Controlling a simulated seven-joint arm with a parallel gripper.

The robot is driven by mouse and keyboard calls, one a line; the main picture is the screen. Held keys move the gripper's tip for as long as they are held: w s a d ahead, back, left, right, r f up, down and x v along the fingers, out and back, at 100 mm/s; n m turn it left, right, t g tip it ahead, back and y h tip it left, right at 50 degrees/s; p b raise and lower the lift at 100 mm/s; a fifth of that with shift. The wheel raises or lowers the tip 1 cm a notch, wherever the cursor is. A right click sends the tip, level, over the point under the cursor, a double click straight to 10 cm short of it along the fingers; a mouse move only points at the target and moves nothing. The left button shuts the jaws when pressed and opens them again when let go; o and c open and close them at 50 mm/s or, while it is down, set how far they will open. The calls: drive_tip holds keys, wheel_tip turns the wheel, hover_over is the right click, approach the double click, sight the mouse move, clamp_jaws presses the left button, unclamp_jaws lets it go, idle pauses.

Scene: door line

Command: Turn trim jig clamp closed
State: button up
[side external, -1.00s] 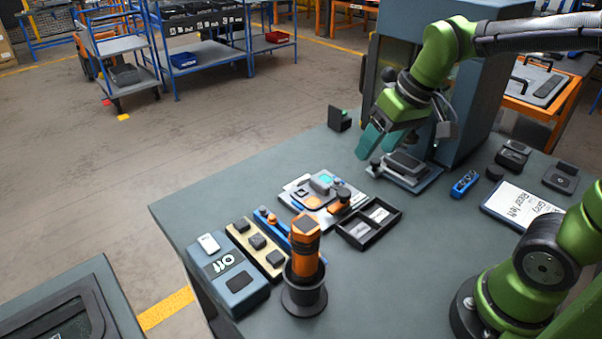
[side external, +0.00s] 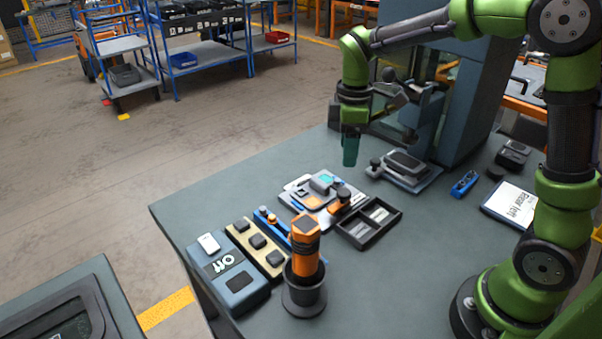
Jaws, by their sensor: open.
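The likely trim jig (side external: 424,184) is a grey plate with a dark block (side external: 406,161) on it, toward the back of the bench in the side external view. A small dark knob (side external: 375,167) at its left edge looks like the clamp; I cannot tell its turn position. My gripper (side external: 350,162) points straight down just left of the knob, apart from it in the picture. Its teal fingers overlap from this side, and it is open with nothing seen between them.
A grey-blue machine cabinet (side external: 468,110) stands behind the jig. In front are a white board with small parts (side external: 305,203), a black two-part tray (side external: 345,234) and an orange tool in a round holder (side external: 305,255). A blue tool (side external: 464,184) lies right. The bench's far-left area is clear.

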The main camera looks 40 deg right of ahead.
sight(344, 191)
wheel_tip(344, 191, down, 11)
idle(0.3)
drive_tip(key=c, duration=1.1)
drive_tip(key=shift+o, duration=0.2)
